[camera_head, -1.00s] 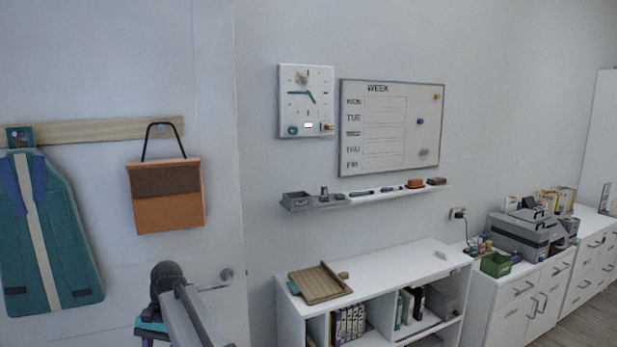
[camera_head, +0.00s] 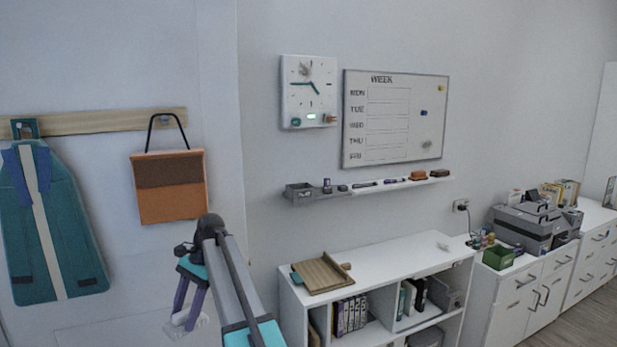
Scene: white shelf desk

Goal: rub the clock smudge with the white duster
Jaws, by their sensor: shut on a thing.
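The square white clock (camera_head: 309,92) hangs on the wall, left of the whiteboard. A grey smudge (camera_head: 305,69) shows near the top of its face. My gripper (camera_head: 187,318) points down at the lower left, in front of the door and well below and left of the clock. Its purple fingers are shut on a small white block, which looks like the white duster (camera_head: 200,326). The duster is partly hidden by the fingers.
A narrow ledge (camera_head: 350,193) with a grey box, pens and erasers runs below the clock and whiteboard (camera_head: 395,118). An orange bag (camera_head: 170,188) and a teal garment (camera_head: 50,225) hang at left. A wooden tray (camera_head: 322,274) sits on the white shelf.

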